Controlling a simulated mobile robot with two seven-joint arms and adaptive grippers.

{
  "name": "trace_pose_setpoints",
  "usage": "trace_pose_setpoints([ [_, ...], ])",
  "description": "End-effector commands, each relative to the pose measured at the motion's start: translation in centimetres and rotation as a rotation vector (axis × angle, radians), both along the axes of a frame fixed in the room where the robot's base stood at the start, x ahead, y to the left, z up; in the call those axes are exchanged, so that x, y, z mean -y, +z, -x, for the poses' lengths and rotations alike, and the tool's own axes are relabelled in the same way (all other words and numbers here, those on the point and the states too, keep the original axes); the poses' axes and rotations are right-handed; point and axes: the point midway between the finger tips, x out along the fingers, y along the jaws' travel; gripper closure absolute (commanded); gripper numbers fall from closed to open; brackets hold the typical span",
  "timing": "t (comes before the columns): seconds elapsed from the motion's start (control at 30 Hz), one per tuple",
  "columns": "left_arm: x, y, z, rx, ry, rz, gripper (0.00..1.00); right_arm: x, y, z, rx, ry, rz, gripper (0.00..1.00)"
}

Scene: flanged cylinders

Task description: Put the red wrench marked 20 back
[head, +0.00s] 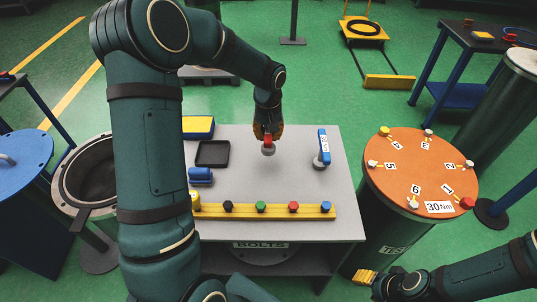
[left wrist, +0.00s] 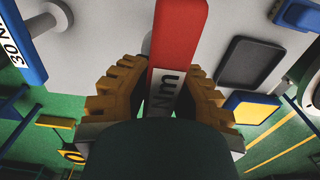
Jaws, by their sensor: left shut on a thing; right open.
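My left gripper (head: 267,132) is shut on the red wrench (head: 268,141) over the grey table (head: 245,178). In the left wrist view the red wrench (left wrist: 178,40) runs up between the gripper's (left wrist: 155,95) yellow fingers. Its white label shows "Nm"; the number is hidden. Its round grey end faces the table; I cannot tell whether it touches. A blue wrench (head: 323,143) marked 30 stands to the right on the table, and also shows in the left wrist view (left wrist: 22,42). My right gripper (head: 367,277) is open and empty at the lower right.
A bolt rail (head: 270,212) with several coloured knobs lies along the table's front. A black tray (head: 212,153), a blue block (head: 201,176) and a yellow-blue box (head: 198,127) are at the left. An orange round table (head: 415,170) with numbered bolts stands right. The table's middle is clear.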

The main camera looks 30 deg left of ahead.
Motion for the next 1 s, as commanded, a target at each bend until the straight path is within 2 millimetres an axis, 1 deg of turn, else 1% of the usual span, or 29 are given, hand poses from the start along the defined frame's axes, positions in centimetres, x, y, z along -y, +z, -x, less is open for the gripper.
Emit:
trace_pose_setpoints([
  [0.03,0.0,-1.1,0.0,-0.004,-0.001,0.0,1.0,0.0,-0.4,-0.1,0.001,0.0,0.0,0.53],
  [0.1,0.0,-1.9,0.0,-0.001,-0.001,0.001,1.0,0.0,-0.5,-0.1,0.002,-0.001,0.0,0.53],
  [0.27,0.0,-3.3,0.0,-0.001,-0.001,0.0,1.0,0.0,-0.8,-0.1,0.004,-0.001,0.0,0.53],
  [0.4,0.1,-5.5,0.0,-0.003,-0.002,0.001,1.0,0.0,-1.3,-0.2,0.006,-0.001,0.001,0.53],
  [0.5,0.1,-6.6,0.0,-0.001,-0.001,0.0,1.0,0.0,-1.5,-0.3,0.007,-0.002,0.001,0.53],
  [0.77,0.0,-6.7,0.0,0.001,-0.001,-0.001,1.0,0.0,-1.4,-0.3,0.007,-0.002,0.001,0.53],
  [0.93,0.1,-7.2,0.0,0.001,-0.001,-0.001,1.0,0.0,-1.9,-0.4,0.009,-0.002,0.001,0.53],
  [0.97,0.1,-7.2,0.0,0.0,-0.001,0.0,0.76,0.1,-1.8,-0.4,0.009,-0.002,0.001,0.53],
  [1.0,0.1,-7.1,0.0,0.0,-0.001,0.0,0.62,0.0,-1.8,-0.4,0.009,-0.002,0.001,0.53],
])
